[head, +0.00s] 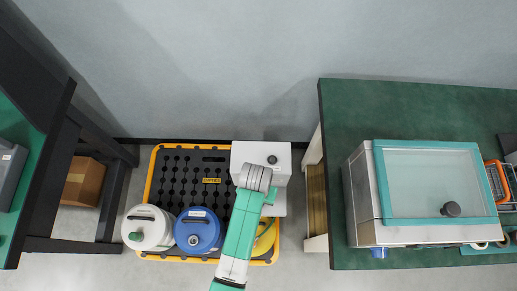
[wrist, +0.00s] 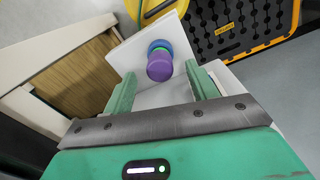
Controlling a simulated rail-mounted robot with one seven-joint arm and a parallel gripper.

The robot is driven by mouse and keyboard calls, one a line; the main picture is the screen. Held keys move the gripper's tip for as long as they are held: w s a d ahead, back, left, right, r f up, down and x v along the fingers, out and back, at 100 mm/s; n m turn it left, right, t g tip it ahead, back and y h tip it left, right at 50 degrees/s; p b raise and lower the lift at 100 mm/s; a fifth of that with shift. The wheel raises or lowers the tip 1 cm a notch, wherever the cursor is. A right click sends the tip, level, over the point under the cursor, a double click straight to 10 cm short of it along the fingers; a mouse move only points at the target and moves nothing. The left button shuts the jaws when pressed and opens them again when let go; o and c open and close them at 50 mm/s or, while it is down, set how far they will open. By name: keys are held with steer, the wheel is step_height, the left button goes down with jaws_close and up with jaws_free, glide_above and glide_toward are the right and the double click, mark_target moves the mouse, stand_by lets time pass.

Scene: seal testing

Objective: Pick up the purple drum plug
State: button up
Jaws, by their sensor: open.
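In the wrist view the purple drum plug (wrist: 159,68) is a short purple cylinder. It appears between the two green fingers of my gripper (wrist: 161,73), which are apart. A blue and green round piece (wrist: 159,47) shows just behind the plug. I cannot tell whether the fingers touch the plug; gaps show on both sides. A white box (wrist: 125,58) lies beneath and around them. In the head view the white box (head: 246,153) stands at the back right of the spill pallet, under my arm's end. The purple plug cannot be made out there.
The black pallet with a yellow rim (head: 151,176) holds a white drum (head: 147,229), a blue drum (head: 198,231) and a yellow drum (head: 266,238). A green-topped table (head: 425,105) with a glass-lidded chamber (head: 428,180) stands right. A dark bench frame (head: 72,245) stands left.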

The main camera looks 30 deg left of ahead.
step_height(320, 180, down, 5)
steer(key=shift+r+b, duration=0.2)
steer(key=shift+b, duration=0.7)
steer(key=shift+w+r, duration=0.1)
steer(key=c, duration=1.1)
